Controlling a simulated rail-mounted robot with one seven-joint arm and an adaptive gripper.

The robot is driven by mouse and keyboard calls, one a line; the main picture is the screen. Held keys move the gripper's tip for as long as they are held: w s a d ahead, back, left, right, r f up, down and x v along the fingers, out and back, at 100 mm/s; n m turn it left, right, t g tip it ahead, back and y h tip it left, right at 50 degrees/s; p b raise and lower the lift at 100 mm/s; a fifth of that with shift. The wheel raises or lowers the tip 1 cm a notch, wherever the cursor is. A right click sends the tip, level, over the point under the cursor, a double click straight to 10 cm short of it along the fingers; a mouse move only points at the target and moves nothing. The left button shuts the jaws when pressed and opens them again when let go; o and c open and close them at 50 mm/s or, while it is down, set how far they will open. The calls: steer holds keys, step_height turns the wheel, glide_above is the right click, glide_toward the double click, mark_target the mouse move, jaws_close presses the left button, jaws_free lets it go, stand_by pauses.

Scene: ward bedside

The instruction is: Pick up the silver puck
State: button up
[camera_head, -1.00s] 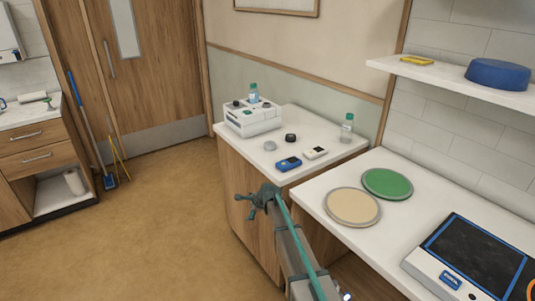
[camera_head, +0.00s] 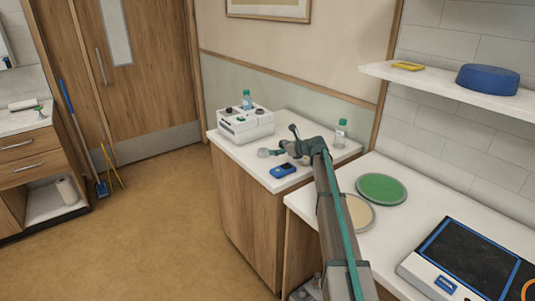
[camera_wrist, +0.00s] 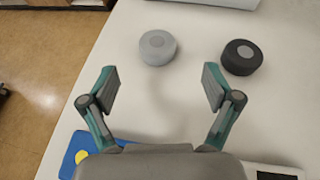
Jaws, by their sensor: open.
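The silver puck (camera_wrist: 157,47) is a short grey cylinder on the white bedside counter (camera_wrist: 140,110). In the wrist view it lies beyond my fingertips, left of centre and apart from them. In the head view the silver puck (camera_head: 263,152) shows at the left of my gripper (camera_head: 283,144). My gripper, also seen in the wrist view (camera_wrist: 161,86), is open and empty over the counter. A black puck (camera_wrist: 241,57) with a grey top lies right of the silver one, beyond the right finger; in the head view my gripper seems to hide it.
A white box (camera_head: 246,125) with a bottle (camera_head: 246,100) stands behind. Another bottle (camera_head: 340,133) stands at the right. The counter's left edge is near.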

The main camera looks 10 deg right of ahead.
mark_target(262, 149)
steer(key=p+x, duration=0.1)
steer(key=x, duration=0.4)
steer(key=shift+w+r, duration=0.1)
steer(key=p+x, duration=0.1)
steer(key=x, duration=0.1)
steer(key=p+x, duration=0.1)
steer(key=x, duration=0.2)
steer(key=shift+s+a, duration=0.25)
steer(key=shift+w+a+f, duration=0.15)
steer(key=shift+w+f, duration=0.05)
steer(key=shift+f, duration=0.15)
steer(key=shift+c, duration=0.2)
steer(key=c, duration=1.3)
steer(key=shift+c, duration=0.8)
steer(key=shift+r, duration=0.2)
